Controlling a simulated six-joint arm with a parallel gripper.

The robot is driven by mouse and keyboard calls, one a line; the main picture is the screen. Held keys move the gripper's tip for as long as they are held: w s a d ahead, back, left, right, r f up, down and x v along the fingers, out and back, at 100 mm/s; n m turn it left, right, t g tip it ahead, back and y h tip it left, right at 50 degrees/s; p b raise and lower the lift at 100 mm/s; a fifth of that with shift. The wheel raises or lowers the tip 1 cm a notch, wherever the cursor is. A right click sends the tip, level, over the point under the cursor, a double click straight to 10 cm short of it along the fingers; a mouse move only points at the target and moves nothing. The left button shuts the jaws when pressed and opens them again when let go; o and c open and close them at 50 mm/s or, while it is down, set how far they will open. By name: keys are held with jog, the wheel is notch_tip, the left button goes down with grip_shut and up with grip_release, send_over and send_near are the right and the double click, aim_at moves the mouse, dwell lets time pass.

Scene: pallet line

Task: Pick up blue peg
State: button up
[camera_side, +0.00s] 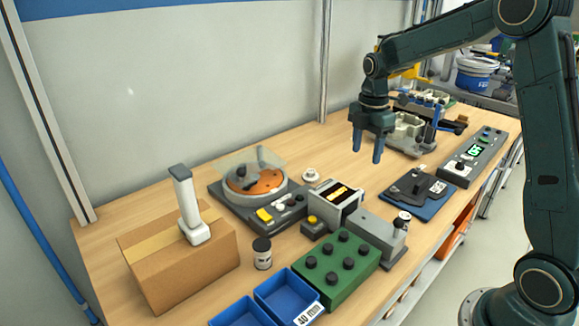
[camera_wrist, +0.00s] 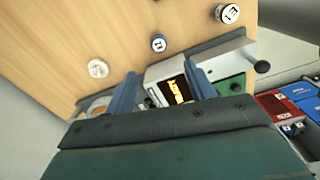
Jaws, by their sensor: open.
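My gripper (camera_side: 367,154) is open and empty, its two blue fingers pointing down above the rear part of the bench in the side view. In the wrist view, my gripper (camera_wrist: 161,77) shows its two fingers apart over a grey device with a lit display. No piece is clearly recognisable as the blue peg. A small round piece (camera_wrist: 158,43) with a white marked top and bluish side stands on the wood just beyond the fingertips in the wrist view. I cannot tell whether it is the peg. A similar dark-sided round piece (camera_wrist: 228,13) lies farther right.
A cardboard box (camera_side: 180,265), a turntable-like device (camera_side: 222,207), a green block with black knobs (camera_side: 358,277) and blue bins (camera_side: 262,301) crowd the front. A control box (camera_side: 470,165) and a black-and-blue fixture (camera_side: 432,207) stand right of my gripper. Bare wood lies left of it.

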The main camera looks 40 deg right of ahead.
send_over(359, 190)
jog(key=shift+s+f, duration=0.15)
jog(key=shift+f, duration=2)
jog(key=shift+s+f, duration=0.1)
jog(key=shift+f, duration=2)
jog(key=shift+w+f, duration=0.15)
jog(key=shift+f, duration=2.45)
jog(key=c, duration=1)
jog(key=shift+c, duration=0.2)
jog(key=shift+r, duration=0.1)
notch_tip(359, 190, up, 20)
